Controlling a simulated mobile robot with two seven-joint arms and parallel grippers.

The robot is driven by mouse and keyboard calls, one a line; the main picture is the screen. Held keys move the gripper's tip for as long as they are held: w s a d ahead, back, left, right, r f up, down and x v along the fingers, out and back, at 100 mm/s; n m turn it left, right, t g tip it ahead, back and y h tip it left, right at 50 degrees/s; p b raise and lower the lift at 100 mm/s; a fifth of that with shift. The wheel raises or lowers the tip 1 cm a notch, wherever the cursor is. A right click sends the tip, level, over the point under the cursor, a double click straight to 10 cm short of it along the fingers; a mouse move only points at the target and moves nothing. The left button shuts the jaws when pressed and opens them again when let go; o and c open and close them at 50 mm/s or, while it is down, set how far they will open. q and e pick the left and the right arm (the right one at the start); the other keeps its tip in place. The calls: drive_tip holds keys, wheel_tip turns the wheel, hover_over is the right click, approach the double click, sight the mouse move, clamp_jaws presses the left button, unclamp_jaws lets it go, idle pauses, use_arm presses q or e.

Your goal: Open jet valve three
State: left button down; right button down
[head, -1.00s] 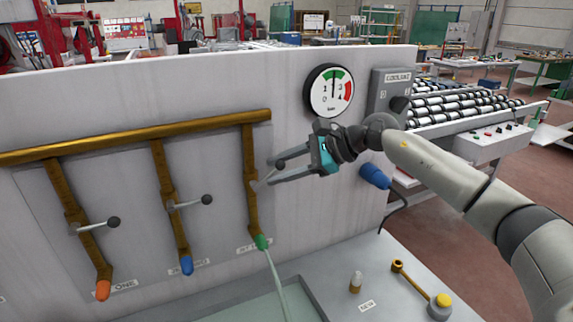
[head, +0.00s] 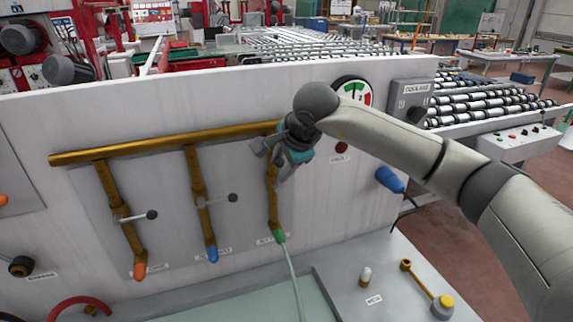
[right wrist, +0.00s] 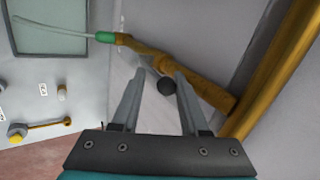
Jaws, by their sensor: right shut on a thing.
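Jet valve three is the rightmost brass branch pipe (head: 272,205), ending in a green nozzle (head: 279,236) with a pale stream running down from it. My right gripper (head: 274,166) is in front of the upper part of this pipe and hides its lever in the head view. In the right wrist view, the lever's dark round knob (right wrist: 166,86) is between the tips of my right gripper (right wrist: 158,76), which is shut on it. The brass pipe (right wrist: 205,88) runs just behind the knob. My left gripper is not in view.
Two similar valves, with an orange nozzle (head: 139,271) and a blue nozzle (head: 211,254), are to the left, their levers sticking out rightward. A gauge (head: 353,92) and coolant box (head: 411,100) are on the right.

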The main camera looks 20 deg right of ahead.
drive_tip(key=shift+w+a+r+h, duration=0.1)
drive_tip(key=shift+a+h, duration=0.35)
drive_tip(key=shift+h, duration=0.05)
drive_tip(key=c, duration=0.7)
unclamp_jaws()
drive_tip(key=b+v, duration=0.2)
drive_tip(key=v, duration=1.3)
drive_tip(key=shift+a, duration=0.1)
